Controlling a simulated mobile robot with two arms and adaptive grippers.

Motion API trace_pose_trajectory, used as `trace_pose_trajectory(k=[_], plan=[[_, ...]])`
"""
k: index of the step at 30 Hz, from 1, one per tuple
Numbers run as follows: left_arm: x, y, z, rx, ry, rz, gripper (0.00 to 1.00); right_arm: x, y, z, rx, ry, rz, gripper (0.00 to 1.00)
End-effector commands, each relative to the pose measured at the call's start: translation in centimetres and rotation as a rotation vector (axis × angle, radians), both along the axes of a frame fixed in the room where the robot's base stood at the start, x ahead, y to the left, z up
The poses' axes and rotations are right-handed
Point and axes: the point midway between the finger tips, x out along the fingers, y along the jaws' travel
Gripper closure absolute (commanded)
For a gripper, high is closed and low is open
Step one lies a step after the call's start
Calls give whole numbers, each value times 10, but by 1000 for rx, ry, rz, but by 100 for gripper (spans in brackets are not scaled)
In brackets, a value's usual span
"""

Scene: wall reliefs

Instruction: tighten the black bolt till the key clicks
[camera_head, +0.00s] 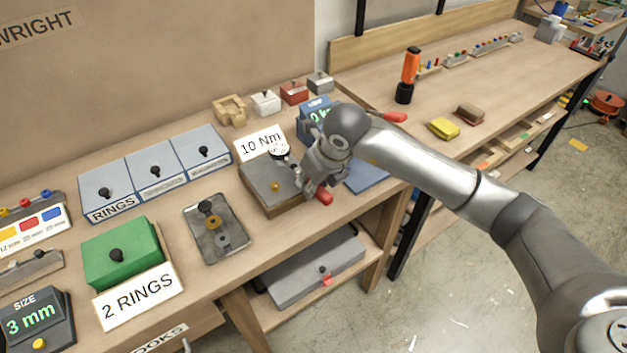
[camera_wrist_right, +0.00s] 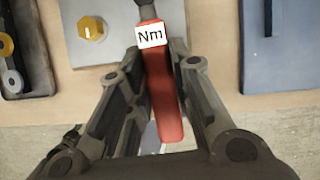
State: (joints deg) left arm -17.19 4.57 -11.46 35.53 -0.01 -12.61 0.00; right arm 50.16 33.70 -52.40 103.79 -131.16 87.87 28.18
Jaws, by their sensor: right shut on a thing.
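The key has a red handle (camera_wrist_right: 163,95) with a white "Nm" label; the end of the handle (camera_head: 323,196) also shows in the head view. My right gripper (camera_head: 314,182) is shut on this key, with a finger on each side of the handle in the wrist view. The key's dark head (camera_wrist_right: 146,10) lies over the edge of a grey plate and runs out of the top of the wrist view. A yellow bolt (camera_wrist_right: 92,28) sits on the plate left of the key. I cannot make out the black bolt; the key and my gripper cover that area. My left gripper is not in view.
The grey block (camera_head: 268,193) stands near the bench's front edge, with a "10 Nm" sign (camera_head: 261,143) and a round dial (camera_head: 279,150) behind it. A blue plate (camera_head: 366,177) lies to the right. A tray with rings (camera_head: 215,229) and a green box (camera_head: 122,256) stand left.

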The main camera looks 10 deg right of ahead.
Motion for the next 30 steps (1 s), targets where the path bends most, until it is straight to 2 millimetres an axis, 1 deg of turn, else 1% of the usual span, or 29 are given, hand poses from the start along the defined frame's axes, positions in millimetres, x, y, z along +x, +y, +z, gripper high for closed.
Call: trace_pose_trajectory(k=[30], plan=[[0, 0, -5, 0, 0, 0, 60, -3, 9, 1, 1, -3, -78, 100]])
